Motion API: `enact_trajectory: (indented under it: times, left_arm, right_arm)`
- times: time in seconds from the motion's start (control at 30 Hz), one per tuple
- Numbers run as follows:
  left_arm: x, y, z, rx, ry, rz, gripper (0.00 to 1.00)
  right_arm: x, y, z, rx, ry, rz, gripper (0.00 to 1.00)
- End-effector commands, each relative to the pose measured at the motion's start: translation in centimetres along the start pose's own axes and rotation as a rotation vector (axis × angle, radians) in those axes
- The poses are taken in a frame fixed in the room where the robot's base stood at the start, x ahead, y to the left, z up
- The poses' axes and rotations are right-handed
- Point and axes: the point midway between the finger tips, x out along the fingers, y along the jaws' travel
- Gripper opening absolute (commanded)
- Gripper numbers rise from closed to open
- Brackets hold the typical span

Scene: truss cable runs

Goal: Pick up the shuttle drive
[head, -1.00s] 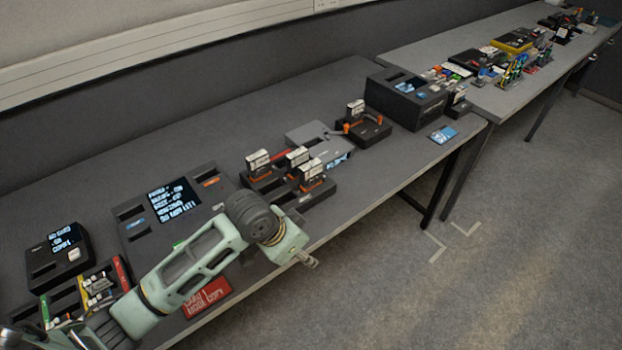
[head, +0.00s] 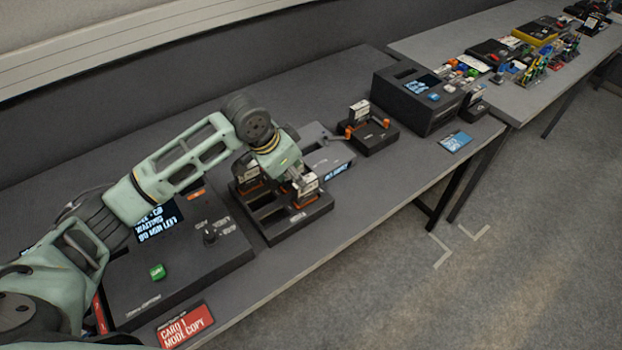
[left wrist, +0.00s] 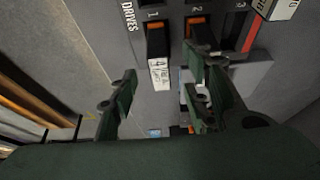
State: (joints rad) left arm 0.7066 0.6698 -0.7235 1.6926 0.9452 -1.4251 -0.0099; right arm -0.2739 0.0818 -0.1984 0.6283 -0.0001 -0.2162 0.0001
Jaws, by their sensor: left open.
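A dark drive rack (head: 283,232) stands on the table in the head view. Drives with white labels stand in it: one (head: 247,168) at its back left and one (head: 307,184) near my left gripper (head: 292,178), which partly covers the rack. I cannot tell which one is the shuttle drive. In the left wrist view the rack (left wrist: 178,10) reads "DRIVES", with slots numbered 1 to 3. A labelled drive (left wrist: 160,74) at slot 1 lies between the spread fingers of my left gripper (left wrist: 160,95). The gripper is open. My right gripper is not in view.
Another labelled drive (head: 359,110) stands in a small dock (head: 372,138) with orange-tipped arms. A large dark console (head: 190,262) lies left of the rack, with a red card (head: 185,326) at the front edge. A dark box (head: 418,98) stands further right.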

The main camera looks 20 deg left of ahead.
Motion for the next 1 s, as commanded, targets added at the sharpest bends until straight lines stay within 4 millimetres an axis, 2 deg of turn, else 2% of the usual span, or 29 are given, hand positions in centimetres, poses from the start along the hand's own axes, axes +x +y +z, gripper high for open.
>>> enact_trajectory:
  times: [0.17, 0.4, 0.57, 0.7, 0.87, 1.0]
  left_arm:
    - [0.5, -0.2, 0.0, -0.004, -0.004, 0.001, 0.44]
    - [3.0, 0.0, 0.0, -0.003, -0.004, 0.001, 0.44]
    - [5.3, 0.5, 0.2, -0.004, -0.004, 0.001, 0.44]
    - [7.1, 0.4, 0.2, -0.003, -0.002, 0.000, 0.44]
    - [7.7, 0.4, 0.3, -0.002, -0.001, -0.002, 0.44]
    - [7.7, 0.4, 0.3, -0.002, -0.001, -0.002, 0.44]
  right_arm:
    - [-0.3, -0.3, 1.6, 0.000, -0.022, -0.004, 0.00]
    - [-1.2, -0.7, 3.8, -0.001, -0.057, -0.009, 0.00]
    - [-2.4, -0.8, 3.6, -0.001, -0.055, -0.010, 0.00]
    - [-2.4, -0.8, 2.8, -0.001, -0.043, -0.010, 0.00]
    - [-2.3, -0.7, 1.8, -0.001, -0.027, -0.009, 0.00]
    - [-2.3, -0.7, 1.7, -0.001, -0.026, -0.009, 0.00]
